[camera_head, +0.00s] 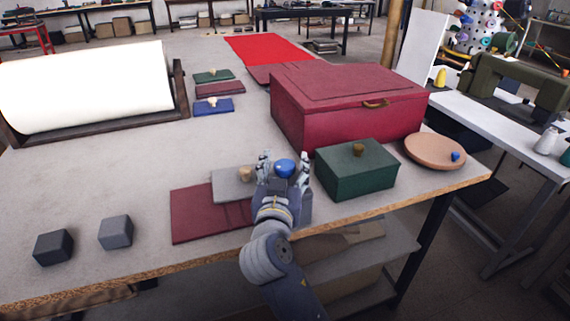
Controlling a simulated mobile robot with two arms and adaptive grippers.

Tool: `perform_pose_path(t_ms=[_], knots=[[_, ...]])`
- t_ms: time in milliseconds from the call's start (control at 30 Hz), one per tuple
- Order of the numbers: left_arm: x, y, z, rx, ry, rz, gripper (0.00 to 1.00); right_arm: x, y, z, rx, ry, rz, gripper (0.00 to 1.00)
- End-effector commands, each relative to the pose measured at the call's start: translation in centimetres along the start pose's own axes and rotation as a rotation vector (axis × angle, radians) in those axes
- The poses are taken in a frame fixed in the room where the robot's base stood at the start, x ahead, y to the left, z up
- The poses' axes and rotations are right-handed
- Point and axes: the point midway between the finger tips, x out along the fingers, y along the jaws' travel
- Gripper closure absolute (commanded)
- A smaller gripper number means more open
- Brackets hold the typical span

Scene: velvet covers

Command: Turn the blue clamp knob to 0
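The blue clamp knob (285,168) is a rounded blue cap near the front middle of the table. A grey block (306,208) shows beside my wrist below it, perhaps the clamp's body. My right gripper (284,163) reaches in from the front, with one finger on each side of the knob. The fingers are spread, with a gap visible at the left; contact cannot be made out. The hand hides most of the clamp, and no scale or 0 mark is readable. My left gripper is not in view.
A green box (356,172) stands close right of the hand, with a large red case (345,105) behind. A grey pad (232,186) and maroon cloth (195,215) lie left. Two dark cubes (54,246) (116,232) stand front left. The table's middle left is clear.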

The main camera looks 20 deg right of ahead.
Motion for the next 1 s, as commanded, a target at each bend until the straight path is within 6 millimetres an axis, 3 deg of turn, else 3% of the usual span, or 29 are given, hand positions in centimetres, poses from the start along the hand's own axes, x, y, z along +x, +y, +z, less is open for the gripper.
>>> perform_pose_path(t_ms=[33,167,567,1000], knots=[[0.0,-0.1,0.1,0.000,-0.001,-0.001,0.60,0.0,0.0,0.0,0.000,0.000,0.000,0.56],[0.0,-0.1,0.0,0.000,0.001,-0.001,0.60,0.0,0.0,0.0,0.000,0.000,0.000,0.85],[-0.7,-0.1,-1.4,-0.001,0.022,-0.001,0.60,0.0,0.1,-0.1,-0.002,-0.001,-0.044,0.86],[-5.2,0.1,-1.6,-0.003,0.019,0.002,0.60,0.1,0.3,-0.6,-0.008,-0.001,-0.365,0.86]])
